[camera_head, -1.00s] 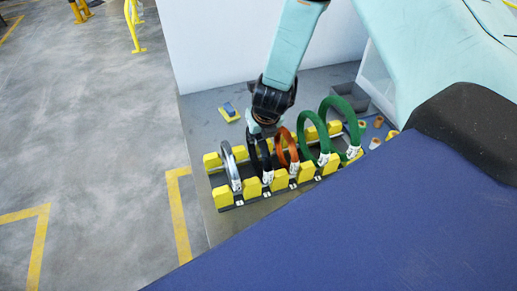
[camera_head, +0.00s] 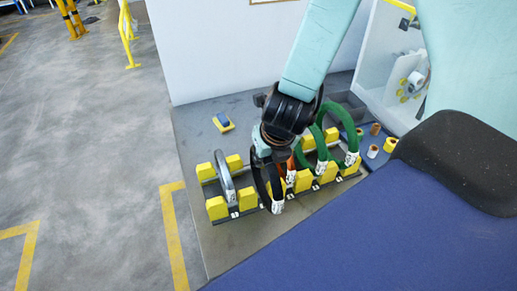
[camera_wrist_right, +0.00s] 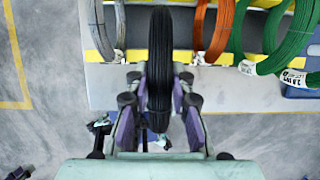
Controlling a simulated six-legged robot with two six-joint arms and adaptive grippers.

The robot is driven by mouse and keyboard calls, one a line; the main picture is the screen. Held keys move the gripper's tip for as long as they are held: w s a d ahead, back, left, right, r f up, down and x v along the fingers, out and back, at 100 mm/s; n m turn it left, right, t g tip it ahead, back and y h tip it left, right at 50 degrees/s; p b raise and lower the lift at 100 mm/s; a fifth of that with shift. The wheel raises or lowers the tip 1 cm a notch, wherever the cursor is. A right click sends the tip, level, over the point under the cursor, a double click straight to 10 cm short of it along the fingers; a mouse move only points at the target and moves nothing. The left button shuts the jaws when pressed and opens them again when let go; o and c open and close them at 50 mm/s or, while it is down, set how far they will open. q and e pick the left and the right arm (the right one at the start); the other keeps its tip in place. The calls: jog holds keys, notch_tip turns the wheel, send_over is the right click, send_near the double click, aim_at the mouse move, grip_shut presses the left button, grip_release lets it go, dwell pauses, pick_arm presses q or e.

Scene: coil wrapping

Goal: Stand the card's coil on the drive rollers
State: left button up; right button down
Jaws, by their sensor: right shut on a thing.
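My right gripper (camera_head: 264,146) is shut on the black coil (camera_head: 260,184), which hangs upright below it with a white tag at its lower edge. In the right wrist view the black coil (camera_wrist_right: 159,60) stands edge-on between the two fingers. It appears raised from the yellow-block rack (camera_head: 217,208). A grey coil (camera_head: 224,176) stands in the rack to the left. An orange coil (camera_head: 291,168), partly hidden, and two green coils (camera_head: 349,125) stand to the right. My left gripper is not in view. I cannot make out the card or clearly identify the drive rollers.
A pale machine panel (camera_head: 388,45) with a spool and small yellow discs stands at the upper right. Small spools (camera_head: 373,151) stand right of the rack. Grey floor is clear at left.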

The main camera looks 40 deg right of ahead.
aim_at(272, 166)
jog(key=s, duration=0.1)
jog(key=s+b, duration=0.1)
jog(key=s, duration=0.1)
jog(key=shift+a, duration=0.35)
jog(key=s+p, duration=0.2)
jog(key=shift+s+a+r, duration=0.2)
jog(key=shift+s+a, duration=0.1)
jog(key=shift+s, duration=0.1)
jog(key=s+p, duration=0.1)
jog(key=p, duration=0.3)
jog(key=shift+s+r, duration=0.1)
jog(key=shift+s, duration=0.3)
jog(key=shift+s+a+p, duration=0.35)
jog(key=shift+s+p, duration=0.25)
jog(key=shift+p, duration=0.55)
jog(key=shift+f, duration=0.2)
